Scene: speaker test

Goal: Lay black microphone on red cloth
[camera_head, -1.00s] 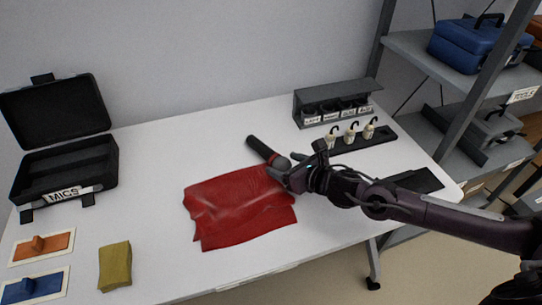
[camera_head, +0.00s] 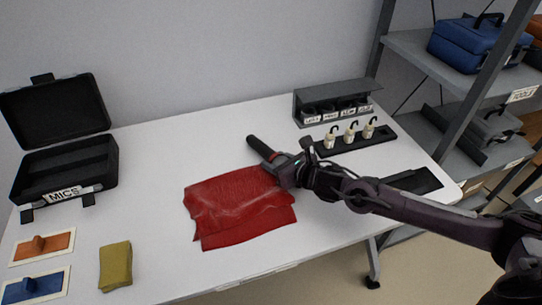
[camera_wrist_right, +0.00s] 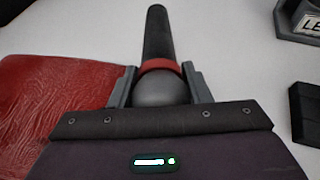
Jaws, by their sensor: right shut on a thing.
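The black microphone (camera_head: 260,146) lies at the upper right edge of the red cloth (camera_head: 236,207) in the head view, its handle pointing to the upper left. My right gripper (camera_head: 283,168) is at its head end. In the right wrist view the microphone (camera_wrist_right: 157,40) has a grey round head and a red ring, and the gripper's two fingers (camera_wrist_right: 161,82) are shut on it from both sides. The cloth (camera_wrist_right: 50,95) lies to the left there. Whether the microphone touches the table is hard to tell. My left gripper is not in view.
An open black case (camera_head: 66,167) labelled MICS stands at the left. A grey labelled rack (camera_head: 338,106) and a black tray with several white hooked items (camera_head: 350,136) stand behind right.

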